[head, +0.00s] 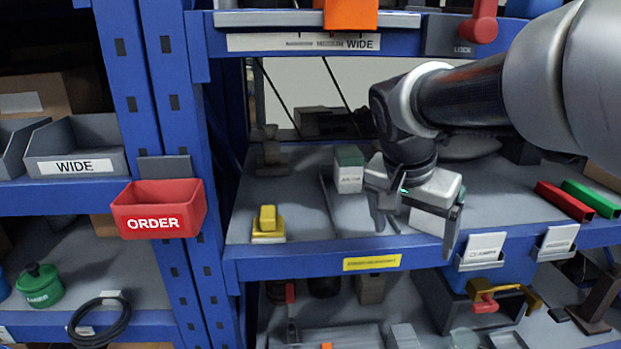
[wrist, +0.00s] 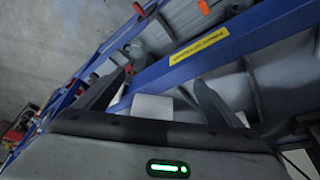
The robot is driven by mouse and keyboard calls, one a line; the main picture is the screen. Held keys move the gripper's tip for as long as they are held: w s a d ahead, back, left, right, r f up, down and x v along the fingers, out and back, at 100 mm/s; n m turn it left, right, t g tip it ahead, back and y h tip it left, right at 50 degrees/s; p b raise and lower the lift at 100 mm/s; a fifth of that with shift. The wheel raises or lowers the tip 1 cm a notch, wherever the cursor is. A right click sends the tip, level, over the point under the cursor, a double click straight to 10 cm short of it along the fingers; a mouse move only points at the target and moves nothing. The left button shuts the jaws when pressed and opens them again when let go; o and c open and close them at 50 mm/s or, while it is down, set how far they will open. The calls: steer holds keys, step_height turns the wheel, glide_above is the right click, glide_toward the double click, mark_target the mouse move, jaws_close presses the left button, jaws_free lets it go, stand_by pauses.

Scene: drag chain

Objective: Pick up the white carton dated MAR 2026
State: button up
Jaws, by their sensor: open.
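My gripper (head: 414,238) is open above the front part of the middle shelf, one finger to either side of a white carton (head: 428,222). The carton is partly hidden by the gripper body. In the wrist view, my gripper's fingers (wrist: 160,78) stand apart and a plain white block (wrist: 152,106), seemingly this carton, shows between them. Contact cannot be made out. A second white carton with a green top (head: 348,178) stands upright on the shelf to the left of my gripper. No date is readable on either one.
A yellow block (head: 267,226) sits at the shelf's left front. Red (head: 564,201) and green (head: 591,198) bars lie at right. The blue shelf edge (head: 300,268) carries a yellow label, with card holders (head: 482,252) to its right. A red ORDER bin (head: 158,210) hangs on the left post.

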mark_target(428, 231)
steer(key=w+d, duration=0.4)
steer(key=d, duration=0.1)
steer(key=shift+w+p, duration=0.3)
steer(key=w+d, duration=0.3)
steer(key=shift+w+d+f, duration=0.1)
steer(key=shift+w+f, duration=0.05)
steer(key=shift+w, duration=0.05)
steer(key=shift+w+f, duration=0.1)
steer(key=shift+f, duration=0.3)
steer(key=c, duration=1.3)
steer(key=shift+r, duration=0.15)
